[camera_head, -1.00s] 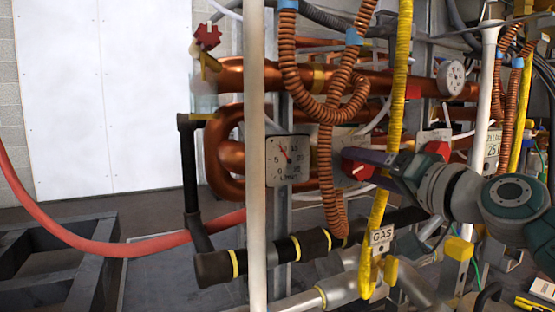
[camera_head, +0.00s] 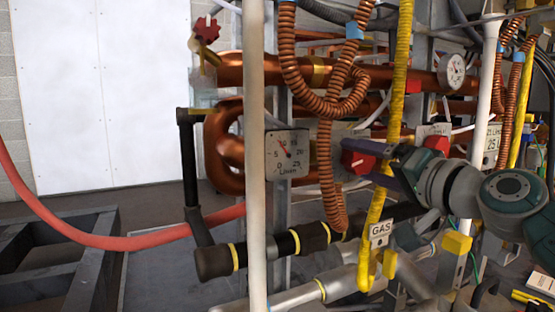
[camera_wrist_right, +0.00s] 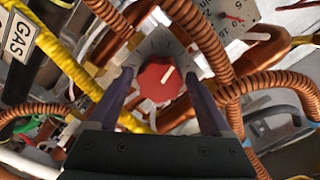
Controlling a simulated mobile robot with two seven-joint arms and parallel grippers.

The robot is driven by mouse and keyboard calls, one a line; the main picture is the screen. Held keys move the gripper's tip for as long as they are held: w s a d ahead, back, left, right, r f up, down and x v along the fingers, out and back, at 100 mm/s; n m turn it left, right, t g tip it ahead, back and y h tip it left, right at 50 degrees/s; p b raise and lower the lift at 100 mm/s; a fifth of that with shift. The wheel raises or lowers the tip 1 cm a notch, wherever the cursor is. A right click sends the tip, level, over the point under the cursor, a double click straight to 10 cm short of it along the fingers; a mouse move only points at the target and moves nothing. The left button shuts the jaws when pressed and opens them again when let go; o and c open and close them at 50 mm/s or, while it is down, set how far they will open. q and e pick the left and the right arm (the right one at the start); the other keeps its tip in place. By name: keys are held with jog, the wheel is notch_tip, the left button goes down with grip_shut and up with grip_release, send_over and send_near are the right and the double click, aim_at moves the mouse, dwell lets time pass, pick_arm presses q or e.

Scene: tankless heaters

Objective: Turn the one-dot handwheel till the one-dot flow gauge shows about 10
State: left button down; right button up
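A red handwheel (camera_head: 358,161) sits on the copper pipework right of a square flow gauge (camera_head: 288,168). The gauge's red needle points up and to the left, near 10. The dot marks are too small to make out. My right gripper (camera_head: 366,178) is at this handwheel. In the right wrist view the handwheel (camera_wrist_right: 158,82), with a white line pointing to the upper right, shows between my right gripper's two fingers (camera_wrist_right: 158,78). The fingers are apart, with a slim gap on each side. Part of the gauge shows at the top (camera_wrist_right: 232,14). My left gripper is not in view.
A white upright pipe (camera_head: 256,130) stands in front of the gauge's left edge. Coiled copper tubes (camera_head: 325,150) and a yellow hose (camera_head: 398,90) hang close to the handwheel. Another red handwheel (camera_head: 437,145) and a round gauge (camera_head: 451,70) are farther right.

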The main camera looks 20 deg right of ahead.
jog(key=shift+s, duration=0.3)
jog(key=s+p, duration=0.1)
jog(key=s, duration=0.8)
jog(key=shift+s+d+p, duration=0.2)
jog(key=shift+d+p, duration=0.1)
jog(key=shift+d, duration=0.1)
